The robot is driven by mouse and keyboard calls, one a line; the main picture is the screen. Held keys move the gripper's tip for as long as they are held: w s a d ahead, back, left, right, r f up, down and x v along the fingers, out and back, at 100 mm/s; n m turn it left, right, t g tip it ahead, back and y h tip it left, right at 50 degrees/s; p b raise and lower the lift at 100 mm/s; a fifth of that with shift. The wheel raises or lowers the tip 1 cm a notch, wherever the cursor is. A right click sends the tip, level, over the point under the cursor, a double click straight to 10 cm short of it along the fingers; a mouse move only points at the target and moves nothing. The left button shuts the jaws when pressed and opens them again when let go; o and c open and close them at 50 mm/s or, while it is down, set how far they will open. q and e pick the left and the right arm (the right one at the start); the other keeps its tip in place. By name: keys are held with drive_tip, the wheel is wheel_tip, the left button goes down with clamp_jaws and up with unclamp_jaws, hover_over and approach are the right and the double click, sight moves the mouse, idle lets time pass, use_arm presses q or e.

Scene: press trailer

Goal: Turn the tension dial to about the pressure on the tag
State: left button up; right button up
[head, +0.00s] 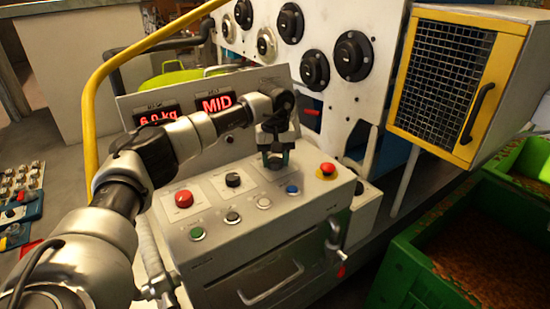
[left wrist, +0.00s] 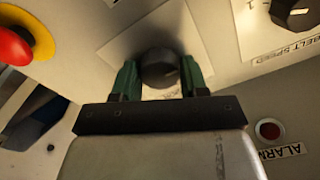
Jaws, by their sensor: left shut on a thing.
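A dark round dial (left wrist: 160,68) on a pale square plate shows in the left wrist view. My left gripper (head: 276,160) reaches down onto the sloped control panel in the head view. Its green fingers are on either side of the dial and shut on it. The dial's own label and scale are mostly hidden by the gripper, so I cannot read its setting. Two red-lit displays stand behind the panel: one reads "6.0 kg" (head: 158,116), the other "MID" (head: 215,103). I cannot make out a pressure tag. My right gripper is not in view.
The belt speed knob (left wrist: 293,12) sits beside the dial. A yellow-framed mesh cabinet (head: 448,85) and green bins (head: 400,275) stand right.

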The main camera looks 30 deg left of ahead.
sight(275, 160)
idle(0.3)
use_arm(q)
drive_tip(key=o, duration=0.9)
wheel_tip(275, 160, up, 11)
drive_tip(key=shift+f+b, duration=0.1)
drive_tip(key=shift+b, duration=0.75)
